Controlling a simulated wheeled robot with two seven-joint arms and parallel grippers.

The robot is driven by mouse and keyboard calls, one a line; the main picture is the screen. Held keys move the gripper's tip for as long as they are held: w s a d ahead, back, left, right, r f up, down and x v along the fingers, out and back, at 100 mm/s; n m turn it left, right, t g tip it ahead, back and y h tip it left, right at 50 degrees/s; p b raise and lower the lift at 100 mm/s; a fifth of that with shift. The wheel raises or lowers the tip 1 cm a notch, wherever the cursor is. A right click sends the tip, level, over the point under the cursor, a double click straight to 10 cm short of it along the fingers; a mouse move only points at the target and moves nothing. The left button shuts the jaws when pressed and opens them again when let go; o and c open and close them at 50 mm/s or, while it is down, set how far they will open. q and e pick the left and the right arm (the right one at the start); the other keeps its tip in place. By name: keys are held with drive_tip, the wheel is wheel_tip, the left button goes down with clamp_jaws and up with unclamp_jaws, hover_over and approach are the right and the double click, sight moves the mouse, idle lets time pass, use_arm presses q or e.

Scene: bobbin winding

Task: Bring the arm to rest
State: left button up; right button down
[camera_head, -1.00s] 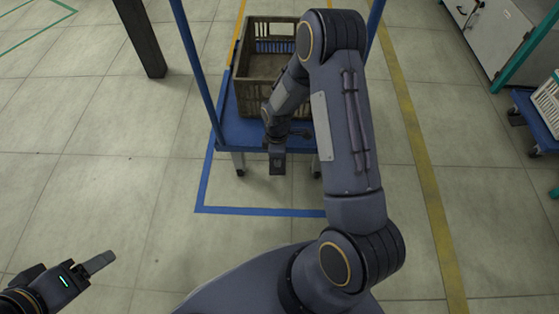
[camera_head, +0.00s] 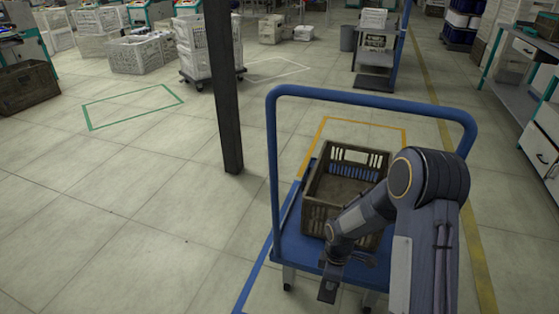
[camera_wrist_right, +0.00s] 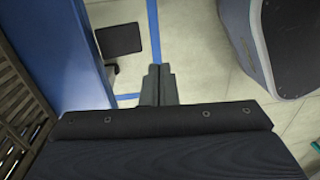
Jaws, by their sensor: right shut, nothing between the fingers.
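My right arm reaches forward over the near edge of a blue trolley (camera_head: 293,248) in the head view. Its gripper (camera_head: 327,291) points down beside the trolley's near edge. In the right wrist view the two fingers of the right gripper (camera_wrist_right: 158,84) are together with nothing between them. A brown slatted crate (camera_head: 322,182) stands on the trolley, partly hidden behind my right arm. The crate's slatted side also shows in the right wrist view (camera_wrist_right: 20,100). My left gripper is out of the head view.
A dark post (camera_head: 225,90) stands left of the trolley. White crates (camera_head: 140,54) and a brown box (camera_head: 27,88) are farther back on the left. Grey cabinets (camera_head: 535,135) stand at the right. The floor on the left is largely clear.

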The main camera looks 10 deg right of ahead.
drive_tip(key=s+r+m+t+y, duration=0.1)
drive_tip(key=s+r+m, duration=0.2)
drive_tip(key=r, duration=0.6)
drive_tip(key=s+r+m+t+y, duration=0.1)
drive_tip(key=s+r+m+t, duration=0.15)
drive_tip(key=r, duration=0.55)
drive_tip(key=s+a+r+m+t+y, duration=0.1)
drive_tip(key=s+a+r+m+t, duration=0.25)
drive_tip(key=s+r+m, duration=0.75)
wheel_tip(320, 180, up, 28)
drive_tip(key=s+a+n+p, duration=0.1)
drive_tip(key=s+n+p, duration=0.1)
drive_tip(key=p, duration=2.7)
drive_tip(key=shift+s+n+p, duration=0.35)
drive_tip(key=shift+s+n, duration=0.05)
drive_tip(key=shift+n, duration=0.15)
